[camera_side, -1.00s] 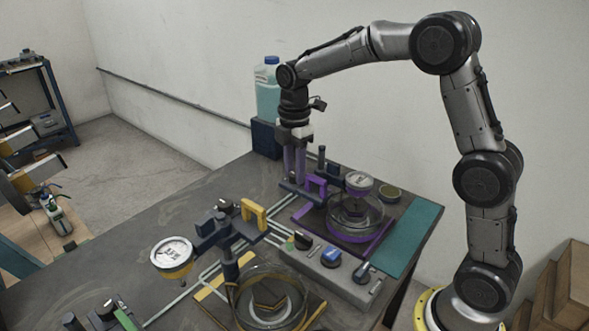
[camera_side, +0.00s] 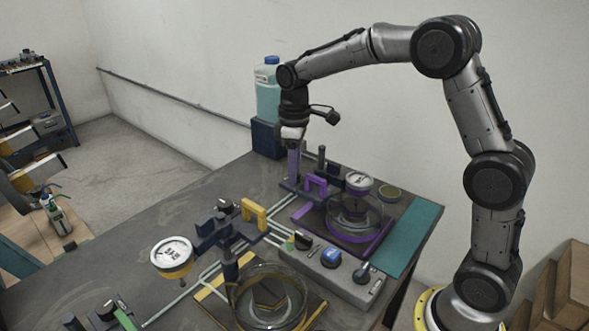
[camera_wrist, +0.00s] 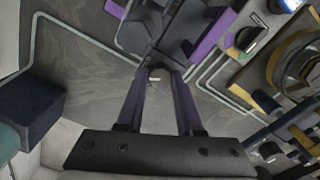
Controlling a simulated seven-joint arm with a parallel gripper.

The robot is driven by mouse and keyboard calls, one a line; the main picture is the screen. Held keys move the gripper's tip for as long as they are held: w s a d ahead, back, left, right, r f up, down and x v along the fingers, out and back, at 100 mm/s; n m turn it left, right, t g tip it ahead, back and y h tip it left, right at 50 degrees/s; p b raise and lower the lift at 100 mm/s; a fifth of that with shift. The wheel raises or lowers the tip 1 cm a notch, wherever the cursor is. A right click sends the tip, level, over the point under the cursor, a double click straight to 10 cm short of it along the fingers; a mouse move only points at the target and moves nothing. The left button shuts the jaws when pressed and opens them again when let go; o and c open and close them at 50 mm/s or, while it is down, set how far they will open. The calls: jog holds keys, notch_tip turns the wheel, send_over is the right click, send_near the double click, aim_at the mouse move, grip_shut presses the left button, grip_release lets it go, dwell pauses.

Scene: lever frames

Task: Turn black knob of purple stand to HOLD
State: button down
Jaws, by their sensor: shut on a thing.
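The purple stand (camera_side: 314,188) has a dark valve body, a purple handle, a white gauge (camera_side: 359,180) and a glass dish on a purple base. My gripper (camera_side: 292,182) points down at the left end of its valve body. In the wrist view, my gripper's two purple fingers (camera_wrist: 158,74) close around the small black knob (camera_wrist: 155,71), which has a pale pointer mark. The fingers hide most of the knob in both views. No HOLD lettering is readable, so I cannot tell which mark the pointer faces.
A yellow-handled stand (camera_side: 254,214) with its own gauge and dish stands front left. A grey box (camera_side: 345,284) with a black knob, a blue knob and a lever lies between them. A teal bottle (camera_side: 267,95) on a dark block stands behind my gripper. Pale pipes cross the table.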

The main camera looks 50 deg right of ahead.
jog(key=shift+m, duration=1.2)
jog(key=shift+r, duration=0.1)
jog(key=c, duration=0.8)
grip_release()
jog(key=shift+c, duration=0.2)
notch_tip(320, 180, up, 14)
